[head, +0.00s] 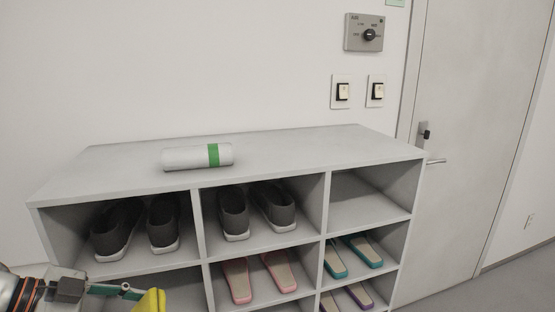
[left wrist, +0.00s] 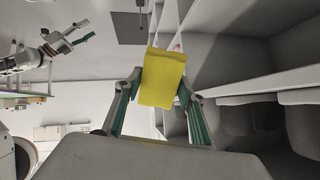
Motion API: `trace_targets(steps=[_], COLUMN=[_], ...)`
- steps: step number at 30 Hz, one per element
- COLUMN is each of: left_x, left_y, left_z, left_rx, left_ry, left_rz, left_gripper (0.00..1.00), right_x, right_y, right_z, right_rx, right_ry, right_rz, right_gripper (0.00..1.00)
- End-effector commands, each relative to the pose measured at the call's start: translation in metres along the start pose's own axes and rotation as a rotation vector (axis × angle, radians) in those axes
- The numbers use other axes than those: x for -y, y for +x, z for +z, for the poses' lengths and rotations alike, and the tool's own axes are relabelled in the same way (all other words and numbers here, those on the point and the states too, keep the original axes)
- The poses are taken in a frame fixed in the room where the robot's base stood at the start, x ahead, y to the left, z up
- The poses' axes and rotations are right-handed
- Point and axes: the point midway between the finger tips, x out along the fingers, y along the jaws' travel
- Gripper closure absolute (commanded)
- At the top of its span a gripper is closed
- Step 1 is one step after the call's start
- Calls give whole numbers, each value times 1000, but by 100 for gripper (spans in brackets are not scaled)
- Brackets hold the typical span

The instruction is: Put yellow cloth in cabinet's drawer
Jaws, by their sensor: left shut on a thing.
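The yellow cloth (left wrist: 163,77) is a folded, flat block between the green fingers of my left gripper (left wrist: 160,100), which is shut on it. In the head view the cloth (head: 150,302) shows only partly at the bottom left edge, at the tip of my left gripper (head: 128,291), in front of the shoe shelf. My right gripper (left wrist: 91,28) shows at the upper left of the left wrist view, with its fingers apart and nothing between them. I cannot make out a cabinet drawer in either view.
A grey open shoe shelf (head: 325,147) stands against the wall, with dark shoes (head: 233,213), pink slippers (head: 238,279) and teal slippers (head: 363,250) in its compartments. A white roll with a green band (head: 190,157) lies on top. The upper right compartment is empty. A door (head: 470,130) is at right.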

Motion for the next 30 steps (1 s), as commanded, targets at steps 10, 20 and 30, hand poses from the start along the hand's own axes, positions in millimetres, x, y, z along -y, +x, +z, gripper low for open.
trace_targets(steps=[10, 20, 30], left_x=[-10, -6, -6], left_y=[21, 8, -11], left_z=[8, 12, 19], left_rx=[13, 0, -13], left_ry=[-25, -37, -45], left_rz=[-29, -45, -45], left_gripper=[85, 85, 85], right_x=[1, 0, -1], right_y=[0, 0, 0], right_z=[0, 0, 0], right_rx=[0, 0, 0], right_ry=[1, -1, -2], right_rz=[0, 0, 0], right_gripper=[51, 51, 51])
